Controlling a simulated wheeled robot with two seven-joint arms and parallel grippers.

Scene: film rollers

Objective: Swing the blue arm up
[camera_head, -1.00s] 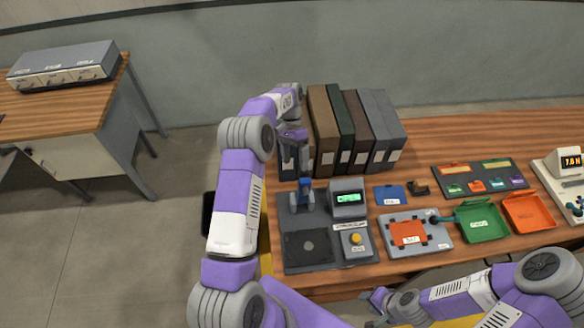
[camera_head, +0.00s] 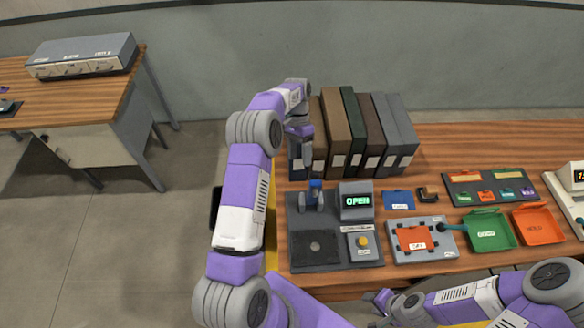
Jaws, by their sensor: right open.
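The blue arm (camera_head: 316,189) stands raised at the back of a dark grey machine base (camera_head: 296,238), over the plate with a dark square pad (camera_head: 314,245). A small display (camera_head: 356,201) beside it reads OPEN in green. A yellow button (camera_head: 363,241) is on the panel below the display. My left gripper (camera_head: 309,165) points down just behind and above the blue arm. Its fingers are small and partly hidden, so I cannot tell whether they touch it or are shut. My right gripper (camera_head: 384,301) is open and empty at the table's front edge.
Upright binders (camera_head: 350,135) stand behind the machine, close to my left gripper. To the right lie an orange card on a grey plate (camera_head: 449,246), a green tray (camera_head: 489,230), an orange tray (camera_head: 538,225) and a blue card (camera_head: 398,199). A second desk (camera_head: 98,105) is at far left.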

